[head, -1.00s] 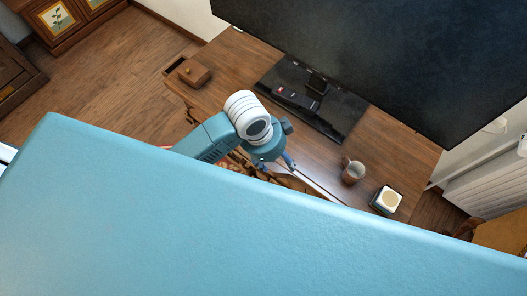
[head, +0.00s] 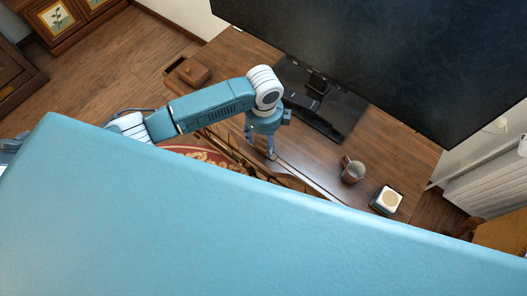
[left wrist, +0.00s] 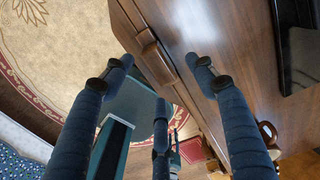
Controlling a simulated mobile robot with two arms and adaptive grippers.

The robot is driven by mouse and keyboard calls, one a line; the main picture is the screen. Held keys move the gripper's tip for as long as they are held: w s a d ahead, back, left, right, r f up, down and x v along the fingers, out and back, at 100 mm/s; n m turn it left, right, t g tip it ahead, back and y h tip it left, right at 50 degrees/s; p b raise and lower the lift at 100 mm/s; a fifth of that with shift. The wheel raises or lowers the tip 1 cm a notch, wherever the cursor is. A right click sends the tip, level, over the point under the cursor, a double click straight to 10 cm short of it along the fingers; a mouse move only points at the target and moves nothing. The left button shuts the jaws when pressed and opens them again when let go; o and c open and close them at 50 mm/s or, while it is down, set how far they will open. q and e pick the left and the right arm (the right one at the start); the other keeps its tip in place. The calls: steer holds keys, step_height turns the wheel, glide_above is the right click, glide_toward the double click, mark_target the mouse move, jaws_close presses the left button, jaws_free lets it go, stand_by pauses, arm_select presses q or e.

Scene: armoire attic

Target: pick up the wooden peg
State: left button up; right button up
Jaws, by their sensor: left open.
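I cannot make out a separate wooden peg in either view. My left gripper (head: 259,144) is open and empty, with its fingers pointing down at the front edge of the wooden desk (head: 225,60). In the left wrist view the open fingers (left wrist: 160,62) frame the desk's front edge. A short wooden piece like a drawer pull (left wrist: 151,52) shows on that edge between the fingertips; I cannot tell whether it is loose. My right gripper is not in view.
A small wooden box (head: 193,71) sits at the desk's left end. A dark monitor (head: 390,60) stands at the back. A mug (head: 352,171) and a white square item (head: 386,200) are on the right. A patterned rug (left wrist: 65,40) lies below the desk.

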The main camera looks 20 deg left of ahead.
mark_target(262, 147)
arm_select(q)
steer(key=f, duration=0.3)
steer(key=shift+s+a+f, duration=0.2)
steer(key=shift+s+f, duration=0.2)
steer(key=shift+f, duration=0.6)
jaws_close()
